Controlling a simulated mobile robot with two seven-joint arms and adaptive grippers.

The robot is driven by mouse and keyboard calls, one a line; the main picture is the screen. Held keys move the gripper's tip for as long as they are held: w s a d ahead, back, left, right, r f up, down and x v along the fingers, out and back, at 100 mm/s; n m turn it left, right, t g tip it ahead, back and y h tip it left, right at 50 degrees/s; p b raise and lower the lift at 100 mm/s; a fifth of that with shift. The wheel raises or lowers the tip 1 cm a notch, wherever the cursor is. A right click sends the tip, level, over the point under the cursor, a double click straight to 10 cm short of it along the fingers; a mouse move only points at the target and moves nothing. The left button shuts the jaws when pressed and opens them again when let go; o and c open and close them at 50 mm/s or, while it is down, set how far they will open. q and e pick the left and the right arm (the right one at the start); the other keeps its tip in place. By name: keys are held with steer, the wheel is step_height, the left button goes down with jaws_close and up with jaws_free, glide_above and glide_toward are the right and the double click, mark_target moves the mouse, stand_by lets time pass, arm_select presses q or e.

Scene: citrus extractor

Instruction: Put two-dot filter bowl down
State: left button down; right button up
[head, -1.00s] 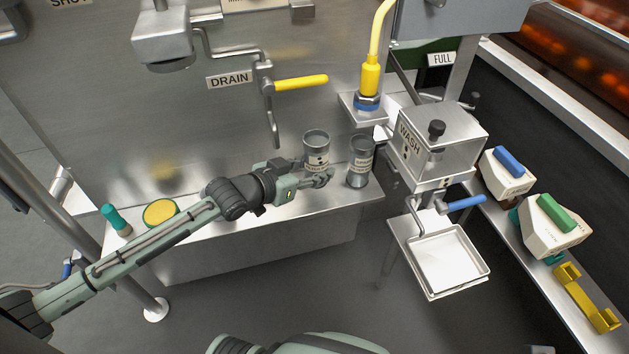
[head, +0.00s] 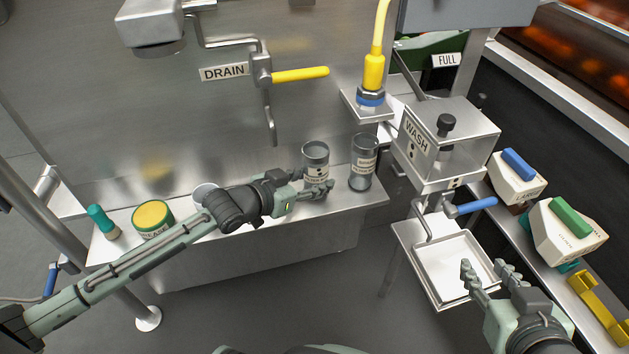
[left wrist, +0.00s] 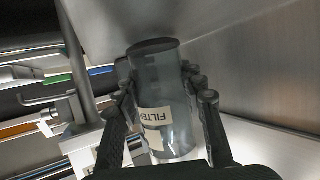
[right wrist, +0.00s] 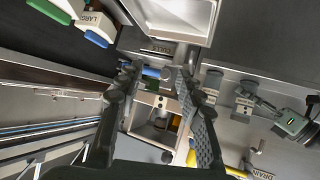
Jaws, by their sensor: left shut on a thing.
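My right gripper (head: 490,276) is open and empty, over the white tray's right side in the head view.
The steel bench (head: 240,240) also holds a green-topped bottle (head: 102,222), a yellow-lidded tub (head: 152,218) and a pale cup (head: 203,192). The WASH box (head: 455,150), white tray (head: 450,262) and side shelf with coloured-handled blocks (head: 568,235) stand right. The DRAIN lever (head: 300,74) is above.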

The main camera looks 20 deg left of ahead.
steer(key=shift+w+a+r+t, duration=0.35)
steer(key=shift+a+r+t, duration=0.05)
steer(key=shift+a+r, duration=0.1)
arm_select(q)
steer(key=shift+f, duration=0.1)
steer(key=c, duration=0.9)
jaws_free()
